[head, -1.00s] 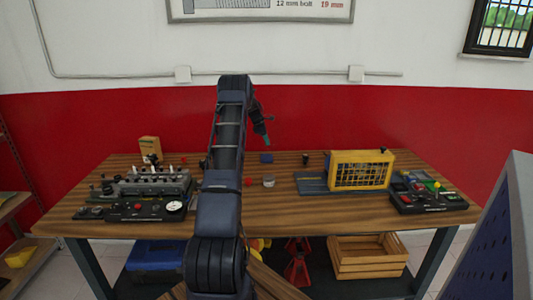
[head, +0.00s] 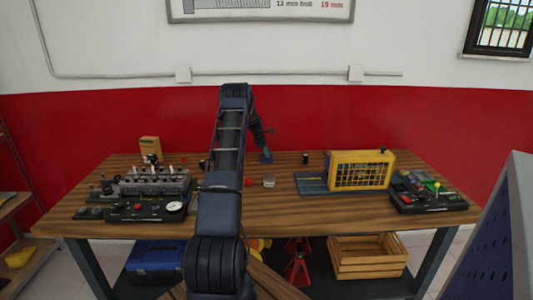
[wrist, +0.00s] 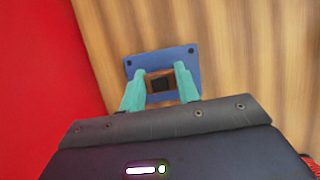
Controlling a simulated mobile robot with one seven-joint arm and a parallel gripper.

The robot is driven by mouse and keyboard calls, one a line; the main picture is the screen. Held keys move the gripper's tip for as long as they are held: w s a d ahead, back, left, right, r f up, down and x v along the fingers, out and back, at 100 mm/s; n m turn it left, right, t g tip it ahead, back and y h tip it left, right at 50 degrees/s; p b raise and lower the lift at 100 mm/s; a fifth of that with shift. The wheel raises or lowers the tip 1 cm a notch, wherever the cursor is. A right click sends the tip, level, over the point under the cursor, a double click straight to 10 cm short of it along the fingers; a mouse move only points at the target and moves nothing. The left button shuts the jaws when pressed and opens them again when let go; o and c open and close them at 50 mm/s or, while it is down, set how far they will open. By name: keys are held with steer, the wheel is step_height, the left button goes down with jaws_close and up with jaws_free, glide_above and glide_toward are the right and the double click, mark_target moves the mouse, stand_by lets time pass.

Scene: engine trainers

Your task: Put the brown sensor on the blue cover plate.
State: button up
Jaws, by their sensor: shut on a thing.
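The blue cover plate (wrist: 186,57) lies flat on the wooden table, and it shows in the head view (head: 266,160) behind the middle of the table. My gripper (wrist: 160,86) is right over the plate in the wrist view, with teal fingers on both sides of the brown sensor (wrist: 152,75). The gripper is shut on the sensor, which has a dark square on its top. The sensor overlaps the plate in the wrist view; I cannot tell whether it touches it. In the head view my gripper (head: 267,152) hides the sensor.
An engine block trainer (head: 150,185) stands at the left. A yellow caged unit (head: 361,171) and a black control box (head: 428,197) stand at the right. A small clear jar (head: 269,181) sits in front of the plate. The red wall (wrist: 40,70) is close behind.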

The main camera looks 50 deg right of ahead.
steer(key=shift+f, duration=0.1)
steer(key=o, duration=1)
steer(key=shift+c, duration=0.2)
steer(key=v, duration=1.2)
steer(key=shift+r, duration=0.2)
